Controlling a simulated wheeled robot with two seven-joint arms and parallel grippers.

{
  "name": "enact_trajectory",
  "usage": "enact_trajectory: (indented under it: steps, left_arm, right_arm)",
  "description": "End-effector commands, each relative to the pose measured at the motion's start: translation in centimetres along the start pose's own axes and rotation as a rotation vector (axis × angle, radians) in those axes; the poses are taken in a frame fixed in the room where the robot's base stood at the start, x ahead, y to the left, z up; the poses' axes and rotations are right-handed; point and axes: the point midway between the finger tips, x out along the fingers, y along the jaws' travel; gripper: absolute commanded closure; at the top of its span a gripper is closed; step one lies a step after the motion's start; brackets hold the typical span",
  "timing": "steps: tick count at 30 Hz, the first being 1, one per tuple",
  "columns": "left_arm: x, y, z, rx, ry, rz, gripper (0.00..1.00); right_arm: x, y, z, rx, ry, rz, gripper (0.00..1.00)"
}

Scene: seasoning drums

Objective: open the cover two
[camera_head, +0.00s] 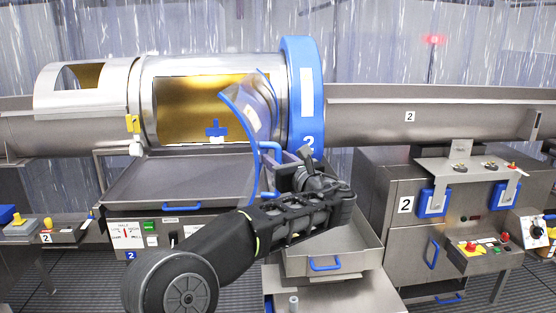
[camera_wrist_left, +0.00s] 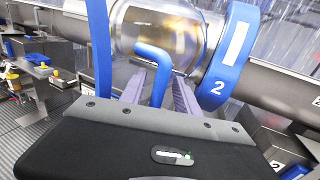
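The cover two (camera_head: 253,108) is a clear curved panel with a blue edge, at the opening of the steel drum (camera_head: 210,66) beside the blue ring marked 2 (camera_head: 303,85). It stands out from the drum at an angle, and the gold inside shows to its left. Its blue handle (camera_head: 271,146) shows low on it. My left gripper (camera_head: 283,158) is at the handle. In the left wrist view the blue handle (camera_wrist_left: 157,70) lies between the two fingers of my left gripper (camera_wrist_left: 159,90), with gaps visible on both sides. My right gripper is not in view.
A steel trough (camera_head: 440,120) runs right from the ring. Below it stands a cabinet (camera_head: 400,240) with blue clips and a button panel (camera_head: 485,255). A drawer with a blue handle (camera_head: 325,264) sits beneath my left forearm. Another steel cabinet (camera_head: 150,190) stands under the drum.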

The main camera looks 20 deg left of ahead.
Motion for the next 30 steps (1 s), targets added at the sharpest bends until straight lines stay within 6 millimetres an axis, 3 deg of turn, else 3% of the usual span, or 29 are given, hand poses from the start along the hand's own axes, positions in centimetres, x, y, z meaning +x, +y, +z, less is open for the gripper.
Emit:
enact_trajectory:
  steps: [5,18,30]
  left_arm:
    - [-1.1,-0.1,-0.1,-0.001,0.0,-0.002,0.62]
    - [-7.4,0.0,-0.1,-0.001,-0.002,-0.001,0.62]
    - [-7.8,0.0,0.1,-0.005,-0.001,0.0,0.62]
  right_arm:
    - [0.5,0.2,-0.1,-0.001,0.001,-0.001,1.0]
    - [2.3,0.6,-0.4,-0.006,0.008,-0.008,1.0]
    - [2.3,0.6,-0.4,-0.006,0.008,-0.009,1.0]
